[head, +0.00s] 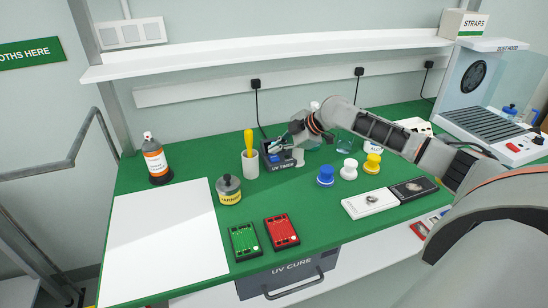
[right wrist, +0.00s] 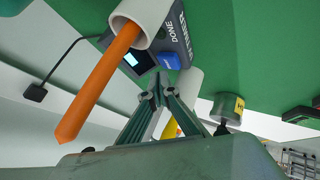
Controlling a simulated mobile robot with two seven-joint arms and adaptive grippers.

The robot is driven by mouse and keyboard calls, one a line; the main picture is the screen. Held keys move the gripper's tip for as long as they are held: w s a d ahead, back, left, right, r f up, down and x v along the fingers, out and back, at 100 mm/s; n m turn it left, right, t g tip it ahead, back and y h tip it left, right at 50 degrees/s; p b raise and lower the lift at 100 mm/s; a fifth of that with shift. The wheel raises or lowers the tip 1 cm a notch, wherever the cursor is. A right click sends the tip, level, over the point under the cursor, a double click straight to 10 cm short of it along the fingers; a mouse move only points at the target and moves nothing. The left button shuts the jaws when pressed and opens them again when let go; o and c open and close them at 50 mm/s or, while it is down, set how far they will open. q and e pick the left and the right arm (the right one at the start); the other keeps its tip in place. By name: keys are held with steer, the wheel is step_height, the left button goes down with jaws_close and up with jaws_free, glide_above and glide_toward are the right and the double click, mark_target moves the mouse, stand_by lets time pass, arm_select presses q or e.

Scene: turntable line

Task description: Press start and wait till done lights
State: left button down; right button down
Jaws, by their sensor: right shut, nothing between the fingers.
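The dark UV timer box (head: 284,166) stands at the middle of the green bench. In the right wrist view the timer (right wrist: 186,22) shows a pale lit display (right wrist: 131,58), the word DONE and a blue block (right wrist: 169,61), which looks like a button. I cannot make out the start lettering or a lit done lamp. My right gripper (head: 284,146) is at the timer in the head view, partly covering it. In the wrist view its fingertips (right wrist: 157,84) are together and empty, close to the blue block; contact cannot be told. My left gripper is out of view.
A white cup (head: 250,167) with a yellow-handled tool stands left of the timer. In the wrist view, another white cup (right wrist: 155,22) with an orange rod (right wrist: 97,82) is close by. Blue, white and yellow knobs (head: 349,170) stand to the right. A white mat (head: 160,255) lies front left.

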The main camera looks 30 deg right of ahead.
mark_target(276, 158)
steer(key=shift+f, duration=0.15)
steer(key=shift+f, duration=0.25)
steer(key=shift+f, duration=0.5)
stand_by(1.2)
steer(key=shift+r, duration=0.1)
steer(key=shift+r+p, duration=0.8)
steer(key=shift+p, duration=0.4)
step_height(276, 158, up, 3)
steer(key=p, duration=0.3)
steer(key=shift+r, duration=1)
